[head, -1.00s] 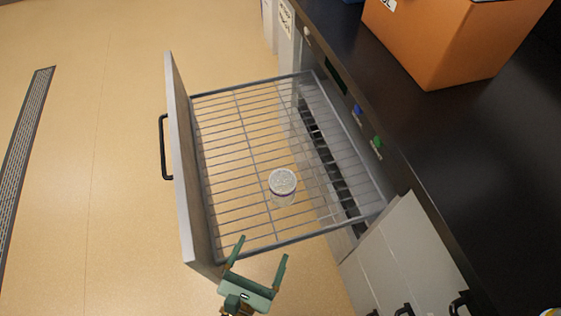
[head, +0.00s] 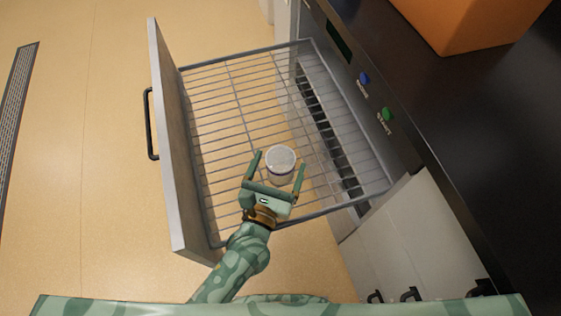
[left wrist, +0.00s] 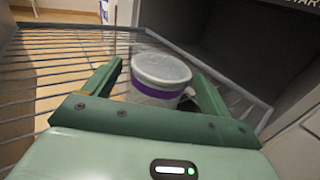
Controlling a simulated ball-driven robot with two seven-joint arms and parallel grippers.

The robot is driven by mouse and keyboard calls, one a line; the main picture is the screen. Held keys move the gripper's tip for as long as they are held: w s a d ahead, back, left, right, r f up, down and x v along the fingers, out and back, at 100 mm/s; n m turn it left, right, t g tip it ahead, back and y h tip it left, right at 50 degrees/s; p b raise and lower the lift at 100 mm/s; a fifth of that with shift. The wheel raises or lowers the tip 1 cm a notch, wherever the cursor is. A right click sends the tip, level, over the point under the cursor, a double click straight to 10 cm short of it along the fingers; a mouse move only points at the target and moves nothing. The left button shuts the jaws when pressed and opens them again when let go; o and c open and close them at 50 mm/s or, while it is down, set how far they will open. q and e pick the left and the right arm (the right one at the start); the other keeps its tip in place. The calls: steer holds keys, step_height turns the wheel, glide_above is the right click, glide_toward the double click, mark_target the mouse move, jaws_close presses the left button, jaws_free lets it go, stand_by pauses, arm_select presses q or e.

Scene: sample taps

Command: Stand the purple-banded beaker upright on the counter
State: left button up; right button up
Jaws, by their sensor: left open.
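The purple-banded beaker (head: 281,161) stands upright on the wire rack (head: 222,120) of the pulled-out drawer. In the left wrist view the beaker (left wrist: 161,72) shows a white top and a purple band. My left gripper (head: 279,164) is open, with one finger on each side of the beaker. In the left wrist view the fingers (left wrist: 158,80) also flank it; I cannot tell whether either touches it. The black counter (head: 480,130) lies to the right of the drawer. My right gripper is not in view.
An orange box (head: 465,22) stands on the counter at the upper right. The drawer front (head: 172,140) with its black handle (head: 150,124) rises left of the rack. A blue button (head: 364,78) and a green button (head: 385,114) are on the panel below the counter edge. The counter's middle is clear.

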arm_select(q)
steer(key=shift+x, duration=1.15)
steer(key=c, duration=1)
steer(key=shift+c, duration=0.2)
